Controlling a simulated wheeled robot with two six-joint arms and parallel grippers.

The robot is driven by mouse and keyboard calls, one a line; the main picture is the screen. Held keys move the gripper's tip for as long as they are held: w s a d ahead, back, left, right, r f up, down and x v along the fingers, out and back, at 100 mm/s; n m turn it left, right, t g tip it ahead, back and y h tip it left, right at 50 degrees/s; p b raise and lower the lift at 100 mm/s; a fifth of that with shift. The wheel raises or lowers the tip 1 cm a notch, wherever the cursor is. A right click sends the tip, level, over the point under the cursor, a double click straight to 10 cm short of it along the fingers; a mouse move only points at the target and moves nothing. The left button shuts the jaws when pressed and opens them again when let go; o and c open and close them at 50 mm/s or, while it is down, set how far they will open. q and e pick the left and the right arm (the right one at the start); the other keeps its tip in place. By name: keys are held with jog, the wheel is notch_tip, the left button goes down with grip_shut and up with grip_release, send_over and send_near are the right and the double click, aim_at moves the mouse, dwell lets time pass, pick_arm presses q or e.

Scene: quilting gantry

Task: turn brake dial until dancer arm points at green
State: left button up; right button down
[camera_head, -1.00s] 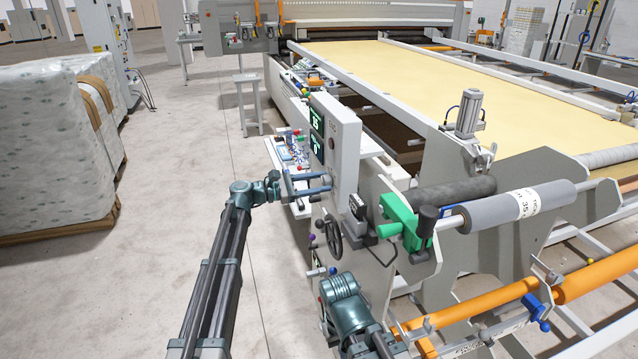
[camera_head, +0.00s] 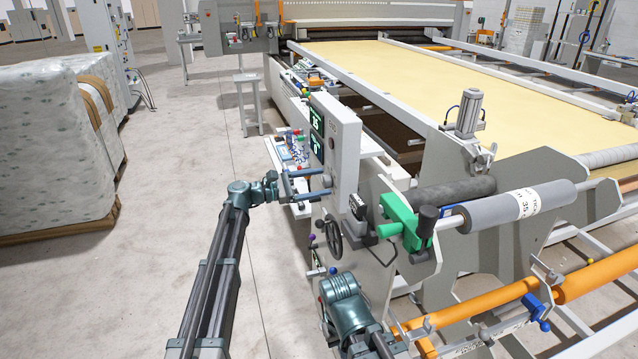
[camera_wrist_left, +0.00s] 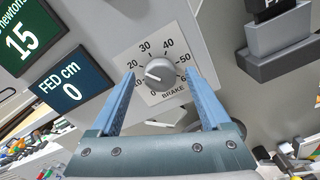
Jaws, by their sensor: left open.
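The brake dial (camera_wrist_left: 160,72) is a round grey knob on a pale scale plate marked 0 to 60, with BRAKE printed below. Its white pointer line lies near the low end, between about 10 and 20. My left gripper (camera_head: 322,184) is open at the face of the grey control box (camera_head: 345,150). In the left wrist view its two blue fingers (camera_wrist_left: 163,78) stand either side of the dial, with no clear contact. I cannot make out the dancer arm or its green mark.
A newtons display (camera_wrist_left: 22,38) reads 15 and a FED cm display (camera_wrist_left: 70,88) reads 0 beside the dial. A black handwheel (camera_head: 333,238) and a green clamp (camera_head: 402,218) sit close to the box. Open floor (camera_head: 190,150) lies left of the machine.

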pick_arm(q)
jog(key=v, duration=1.3)
jog(key=shift+a, duration=0.1)
jog(key=s+d+f+m+g+y, duration=0.3)
jog(key=s+d+f+m+y, duration=0.15)
jog(key=s+d+f, duration=0.35)
jog(key=s+d+f+m+g+y, duration=0.3)
jog(key=s+d+f+m, duration=0.3)
jog(key=s, duration=0.4)
jog(key=s+a+f+m+y, duration=0.3)
jog(key=s+f+m+y, duration=0.1)
jog(key=s, duration=0.4)
jog(key=s+a+f+m+y, duration=0.3)
jog(key=s+m+y, duration=0.3)
jog(key=s, duration=0.3)
jog(key=shift+a+f+y, duration=0.3)
jog(key=shift+f+y, duration=0.1)
jog(key=shift+y, duration=0.15)
